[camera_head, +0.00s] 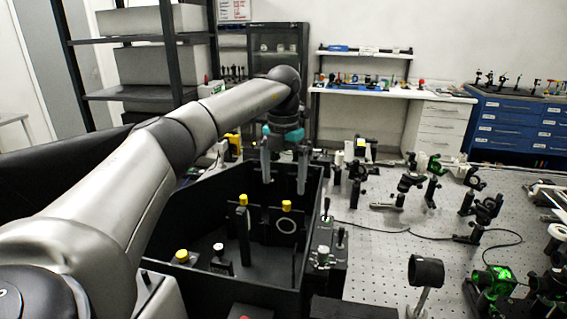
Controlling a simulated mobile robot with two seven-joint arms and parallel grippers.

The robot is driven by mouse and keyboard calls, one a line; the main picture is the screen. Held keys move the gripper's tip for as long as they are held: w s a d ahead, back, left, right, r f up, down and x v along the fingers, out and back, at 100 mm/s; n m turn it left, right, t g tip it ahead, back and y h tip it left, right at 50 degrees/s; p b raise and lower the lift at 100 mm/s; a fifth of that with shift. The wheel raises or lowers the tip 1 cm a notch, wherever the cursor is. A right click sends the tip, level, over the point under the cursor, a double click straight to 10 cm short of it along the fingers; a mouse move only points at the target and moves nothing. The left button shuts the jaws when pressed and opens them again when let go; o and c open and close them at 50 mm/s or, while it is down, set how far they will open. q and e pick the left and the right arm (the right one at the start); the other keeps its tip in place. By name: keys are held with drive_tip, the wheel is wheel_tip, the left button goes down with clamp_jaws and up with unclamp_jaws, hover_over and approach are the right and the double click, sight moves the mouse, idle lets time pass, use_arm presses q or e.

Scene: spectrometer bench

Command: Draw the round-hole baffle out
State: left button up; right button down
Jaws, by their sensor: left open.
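An open black box (168,270) stands on the bench with dark upright plates inside. A pale ring outlines a round hole (287,233) in a dark panel in the box's right rear part. A yellow knob (286,205) is just above that hole; together they look like the round-hole baffle, but the plate's edges are lost in the dark. My left gripper (284,184) points down over the rear of the box, its two fingers spread and empty. In the picture its tips are just above the yellow knob, apart from it. My right gripper is out of view.
Another yellow-topped post (243,222) stands left of the hole, and a yellow knob (181,256) and a white-topped piece (219,249) are nearer the front. Small fittings (324,252) line the box's right side. Optical mounts (425,272) occupy the perforated bench (385,262) to the right.

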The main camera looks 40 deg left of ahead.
sight(283, 208)
use_arm(q)
wheel_tip(283, 208, down, 10)
drive_tip(key=shift+f+b, duration=0.25)
drive_tip(key=shift+b, duration=0.15)
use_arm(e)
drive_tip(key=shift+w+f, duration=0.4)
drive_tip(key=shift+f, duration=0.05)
use_arm(q)
drive_tip(key=shift+c, duration=0.2)
